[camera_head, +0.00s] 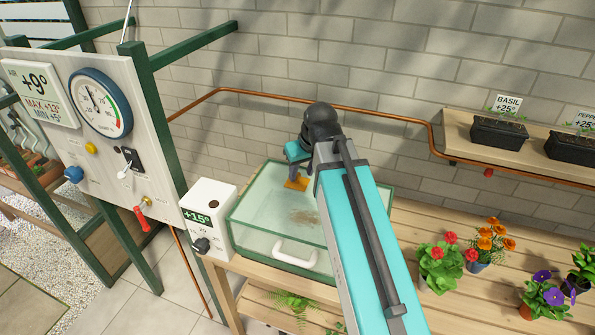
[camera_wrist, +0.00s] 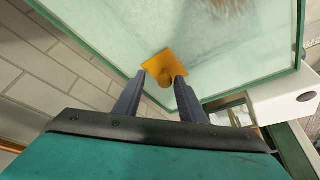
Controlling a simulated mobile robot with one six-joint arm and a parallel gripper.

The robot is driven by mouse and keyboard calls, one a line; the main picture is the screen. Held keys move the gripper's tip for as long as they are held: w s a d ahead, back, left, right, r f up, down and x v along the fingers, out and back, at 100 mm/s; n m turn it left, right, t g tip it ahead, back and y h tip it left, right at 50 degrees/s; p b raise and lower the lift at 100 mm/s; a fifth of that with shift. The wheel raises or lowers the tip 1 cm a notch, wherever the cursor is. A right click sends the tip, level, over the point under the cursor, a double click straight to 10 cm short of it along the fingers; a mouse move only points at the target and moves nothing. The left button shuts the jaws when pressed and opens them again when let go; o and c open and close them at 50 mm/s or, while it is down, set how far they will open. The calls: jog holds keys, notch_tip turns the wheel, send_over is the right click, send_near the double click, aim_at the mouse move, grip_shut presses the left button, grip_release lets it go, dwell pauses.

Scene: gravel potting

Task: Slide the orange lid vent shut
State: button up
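The orange lid vent (camera_head: 296,184) is a small square plate on the glass lid of the propagator box (camera_head: 262,217), near its back edge. It also shows in the wrist view (camera_wrist: 176,65), with a round knob (camera_wrist: 164,79) on it. My gripper (camera_head: 293,177) is over the vent. In the wrist view its two dark fingers (camera_wrist: 160,77) stand on either side of the knob, with a gap visible between them, so it looks open. I cannot tell whether either finger touches the knob. Any opening under the vent is hidden.
A white control box (camera_head: 210,212) reading +15° stands left of the propagator. A white handle (camera_head: 295,254) is on the box's front. A copper pipe (camera_head: 390,118) runs along the wall behind. Flower pots (camera_head: 440,263) stand on the bench at the right.

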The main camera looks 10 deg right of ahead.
jog(key=shift+w+a, duration=0.1)
jog(key=shift+a, duration=0.15)
jog(key=shift+r, duration=0.3)
jog(key=b+v, duration=0.3)
jog(key=v, duration=1)
dwell(0.3)
jog(key=shift+s, duration=0.2)
dwell(0.4)
